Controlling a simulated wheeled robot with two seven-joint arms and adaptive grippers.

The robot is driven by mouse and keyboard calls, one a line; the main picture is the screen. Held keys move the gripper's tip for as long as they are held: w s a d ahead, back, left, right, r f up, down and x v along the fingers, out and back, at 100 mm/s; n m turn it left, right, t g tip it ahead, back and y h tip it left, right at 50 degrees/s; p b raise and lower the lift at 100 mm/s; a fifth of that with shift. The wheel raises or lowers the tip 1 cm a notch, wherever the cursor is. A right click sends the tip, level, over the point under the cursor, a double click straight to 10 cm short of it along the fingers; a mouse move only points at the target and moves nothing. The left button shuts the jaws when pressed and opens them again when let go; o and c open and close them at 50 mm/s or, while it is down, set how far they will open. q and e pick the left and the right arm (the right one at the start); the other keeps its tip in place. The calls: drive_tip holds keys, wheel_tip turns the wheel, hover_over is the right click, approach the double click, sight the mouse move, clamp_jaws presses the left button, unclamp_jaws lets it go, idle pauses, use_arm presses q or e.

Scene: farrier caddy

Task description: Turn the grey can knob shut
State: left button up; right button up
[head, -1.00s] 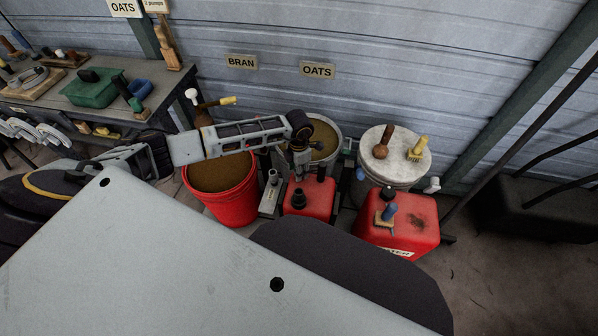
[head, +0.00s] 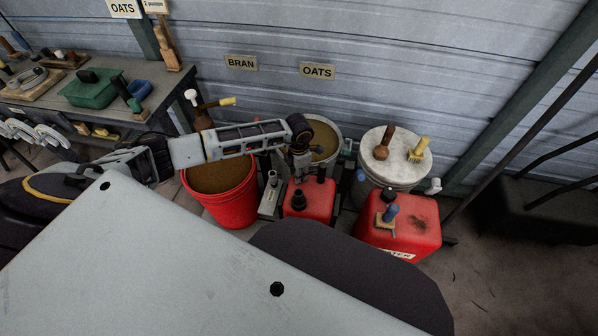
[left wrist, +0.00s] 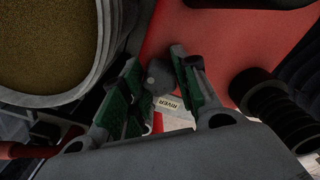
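My left gripper (head: 300,171) points down just above the smaller red can (head: 307,203), beside the grain buckets. In the left wrist view its two green-padded fingers (left wrist: 158,78) are apart, one on each side of a round dark-grey knob (left wrist: 157,75). The knob shows a gap to the right finger; contact with the left finger is unclear. In the head view the gripper hides that spot. A narrow grey can (head: 270,197) with a dark top stands left of the red can. My right gripper is not in view.
A ribbed black cap (left wrist: 272,103) stands close to the right finger. A red grain bucket (head: 229,207) is on the left, and a grey-rimmed grain bucket (head: 338,140) behind. A larger red can (head: 411,222) and a white lidded bucket (head: 401,172) stand on the right.

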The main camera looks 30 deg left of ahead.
use_arm(q)
clamp_jaws()
drive_tip(key=m+b, duration=0.2)
drive_tip(key=m, duration=0.4)
drive_tip(key=shift+f, duration=0.1)
drive_tip(key=shift+m+b, duration=0.55)
drive_tip(key=shift+m, duration=0.55)
drive_tip(key=shift+m+b, duration=0.5)
drive_tip(key=shift+m, duration=0.8)
drive_tip(key=shift+s+m+b, duration=0.1)
drive_tip(key=shift+m+b, duration=0.75)
drive_tip(key=shift+m, duration=1.55)
